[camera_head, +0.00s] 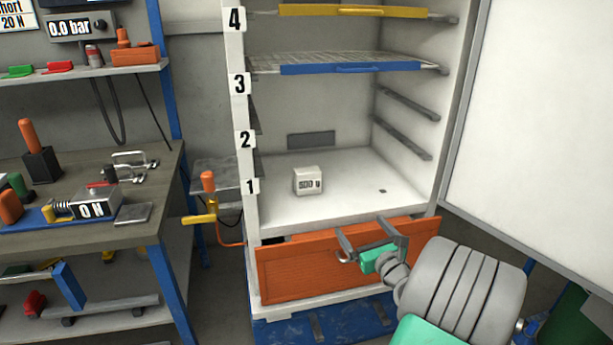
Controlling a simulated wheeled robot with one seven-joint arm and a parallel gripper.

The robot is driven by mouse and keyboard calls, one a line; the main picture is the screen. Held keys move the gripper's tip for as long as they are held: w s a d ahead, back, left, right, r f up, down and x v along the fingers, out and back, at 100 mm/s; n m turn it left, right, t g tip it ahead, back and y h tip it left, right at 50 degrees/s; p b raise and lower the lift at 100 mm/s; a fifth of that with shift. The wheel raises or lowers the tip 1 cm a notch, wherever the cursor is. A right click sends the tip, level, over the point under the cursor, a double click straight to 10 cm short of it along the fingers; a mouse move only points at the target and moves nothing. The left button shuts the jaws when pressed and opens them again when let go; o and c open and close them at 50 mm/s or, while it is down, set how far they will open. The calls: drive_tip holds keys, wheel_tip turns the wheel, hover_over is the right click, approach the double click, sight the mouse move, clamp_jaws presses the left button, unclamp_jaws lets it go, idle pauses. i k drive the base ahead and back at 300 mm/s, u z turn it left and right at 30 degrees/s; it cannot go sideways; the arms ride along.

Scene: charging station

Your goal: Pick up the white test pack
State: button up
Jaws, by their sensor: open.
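The white test pack (308,181) is a small white block with dark print that looks like "500 g". It stands upright on the floor of the open white cabinet (350,200), near the level marked 1. My gripper (366,243) is in front of the orange drawer front (320,268), lower and to the right of the pack. Its two grey fingers are spread apart with nothing seen between them. The gripper is clear of the pack. Whether a finger touches the drawer or its handle cannot be told.
A wire shelf with a blue front (350,68) sits at level 3, and a yellow-fronted shelf (350,11) at level 4. The open cabinet door (550,130) stands at the right. A workbench (70,235) with tools is at the left. The space above the pack is free up to the blue shelf.

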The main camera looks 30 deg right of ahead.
sight(308, 180)
drive_tip(key=z, duration=0.05)
drive_tip(key=i, duration=1)
drive_tip(key=u, duration=0.05)
